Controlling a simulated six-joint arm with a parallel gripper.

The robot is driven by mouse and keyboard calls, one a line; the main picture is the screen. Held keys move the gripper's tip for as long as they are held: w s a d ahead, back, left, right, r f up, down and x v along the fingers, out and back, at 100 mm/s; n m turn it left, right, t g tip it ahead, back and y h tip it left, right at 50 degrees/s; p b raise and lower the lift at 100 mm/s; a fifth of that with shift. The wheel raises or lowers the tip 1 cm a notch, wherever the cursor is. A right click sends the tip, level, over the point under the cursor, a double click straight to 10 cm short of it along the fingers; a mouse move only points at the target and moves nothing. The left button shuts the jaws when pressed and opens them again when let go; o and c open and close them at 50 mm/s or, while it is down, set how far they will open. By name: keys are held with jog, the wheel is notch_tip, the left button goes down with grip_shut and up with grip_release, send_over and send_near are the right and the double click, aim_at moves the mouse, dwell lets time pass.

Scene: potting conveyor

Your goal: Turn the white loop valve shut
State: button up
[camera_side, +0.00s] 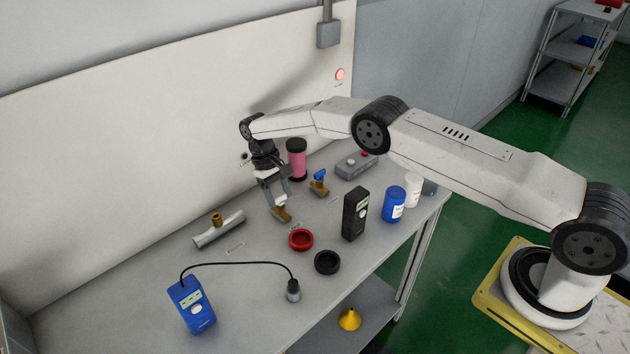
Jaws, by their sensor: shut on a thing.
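A small brass valve body (283,214) stands on the grey bench, directly under my gripper (278,202). My gripper points down and its fingers are shut around the top of this valve. The valve's handle is hidden between the fingers, so I cannot make out its white loop or which way it is turned. A second brass valve (318,188) with a blue handle (320,175) stands to the right, apart from my gripper.
A grey pipe with a brass stub (218,232) lies left. A red ring (301,240), black ring (327,262) and black meter (355,214) stand in front. A pink cylinder (296,163) and grey button box (356,165) are behind. A blue meter (192,306) has a cabled probe.

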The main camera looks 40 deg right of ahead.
aim_at(279, 196)
jog(key=o, duration=1.3)
jog(key=shift+r, duration=0.15)
jog(key=shift+v, duration=2.35)
jog(key=shift+r, duration=3.55)
jog(key=shift+r, duration=0.1)
